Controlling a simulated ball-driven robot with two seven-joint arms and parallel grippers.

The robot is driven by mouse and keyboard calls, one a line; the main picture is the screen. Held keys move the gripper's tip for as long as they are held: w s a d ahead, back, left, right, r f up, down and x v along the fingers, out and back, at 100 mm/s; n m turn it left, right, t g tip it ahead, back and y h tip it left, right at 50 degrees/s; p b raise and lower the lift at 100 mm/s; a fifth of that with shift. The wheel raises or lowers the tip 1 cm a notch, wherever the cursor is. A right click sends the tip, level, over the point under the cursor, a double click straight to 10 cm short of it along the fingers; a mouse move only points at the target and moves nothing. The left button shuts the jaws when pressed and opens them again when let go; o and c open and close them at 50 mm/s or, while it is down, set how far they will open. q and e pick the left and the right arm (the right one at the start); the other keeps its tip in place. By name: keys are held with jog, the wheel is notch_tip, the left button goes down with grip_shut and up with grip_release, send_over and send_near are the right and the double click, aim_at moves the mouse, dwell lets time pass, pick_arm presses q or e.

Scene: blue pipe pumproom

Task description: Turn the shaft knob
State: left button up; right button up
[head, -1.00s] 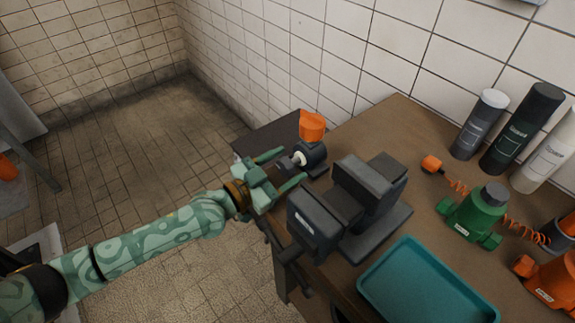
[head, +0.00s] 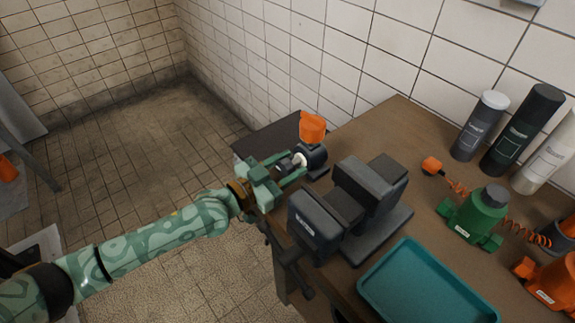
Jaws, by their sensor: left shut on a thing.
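The shaft knob (head: 284,164) is a dark piece on a short pale shaft (head: 299,159). The shaft comes out of a dark housing (head: 316,157) with an orange cap (head: 312,127) on top, at the left end of the bench. My left gripper (head: 288,167) reaches in from the left with its green fingers on both sides of the knob, shut on it. The fingers hide part of the knob. My right gripper does not show.
A dark grey vise (head: 352,205) stands just right of the gripper on the brown bench (head: 402,128). A teal tray (head: 425,285), a green tool (head: 474,215) and several bottles, one black (head: 521,130), stand further right. Tiled walls rise behind.

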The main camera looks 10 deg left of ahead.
pick_arm(q)
jog(key=n, duration=0.2)
jog(key=shift+n, duration=0.4)
jog(key=shift+a+n, duration=0.1)
jog(key=shift+n, duration=1.4)
jog(key=shift+w, duration=0.1)
jog(key=o, duration=1)
jog(key=shift+a, duration=0.1)
jog(key=p+v, duration=0.2)
jog(key=v, duration=1.4)
jog(key=shift+a, duration=0.1)
